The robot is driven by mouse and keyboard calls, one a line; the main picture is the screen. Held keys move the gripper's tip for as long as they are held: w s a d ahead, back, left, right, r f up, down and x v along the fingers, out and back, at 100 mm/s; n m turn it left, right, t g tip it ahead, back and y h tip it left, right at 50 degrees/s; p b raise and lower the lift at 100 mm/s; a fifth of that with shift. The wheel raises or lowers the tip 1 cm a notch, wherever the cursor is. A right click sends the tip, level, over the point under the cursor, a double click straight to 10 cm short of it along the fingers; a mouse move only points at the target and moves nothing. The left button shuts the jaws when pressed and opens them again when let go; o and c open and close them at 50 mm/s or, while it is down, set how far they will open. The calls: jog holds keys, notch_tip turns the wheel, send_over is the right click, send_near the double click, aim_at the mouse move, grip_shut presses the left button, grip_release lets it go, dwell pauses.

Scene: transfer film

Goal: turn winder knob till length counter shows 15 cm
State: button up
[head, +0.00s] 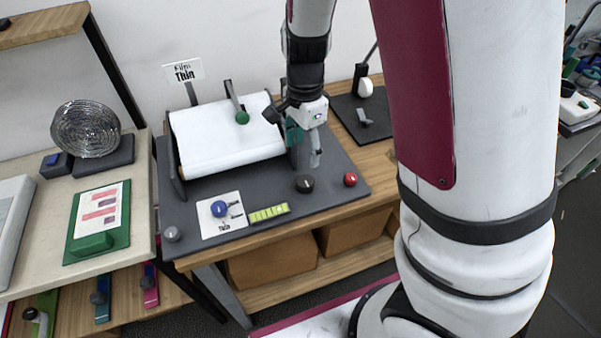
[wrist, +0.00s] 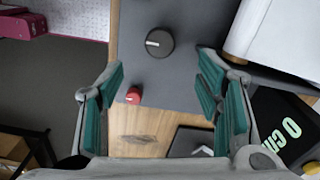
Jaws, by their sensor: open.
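The film machine stands on a dark grey base plate (head: 345,200), with a wide white roll (head: 225,140). A black knob with a white pointer line (head: 305,183) and a smaller red knob (head: 350,179) sit at its front right. Both show in the wrist view, the black knob (wrist: 159,42) ahead of the red knob (wrist: 133,96). I cannot tell for certain which knob is the winder's. A dark display (wrist: 285,130) reads "0 cm" in pale green. My gripper (head: 312,148) is open and empty, above the plate beside the roll's right end; its green-padded fingers (wrist: 162,80) touch neither knob.
A blue knob (head: 219,208) on a card marked "Thin", a yellow-green strip (head: 268,213) and a grey knob (head: 172,233) line the plate's front. A "Film Thin" sign (head: 184,71) stands behind. A dark pad (head: 362,120) with a white-topped device lies right.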

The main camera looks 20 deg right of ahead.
aim_at(304, 181)
notch_tip(304, 181, down, 11)
jog(key=shift+f+b, duration=0.2)
jog(key=shift+b, duration=0.3)
jog(key=c, duration=1.2)
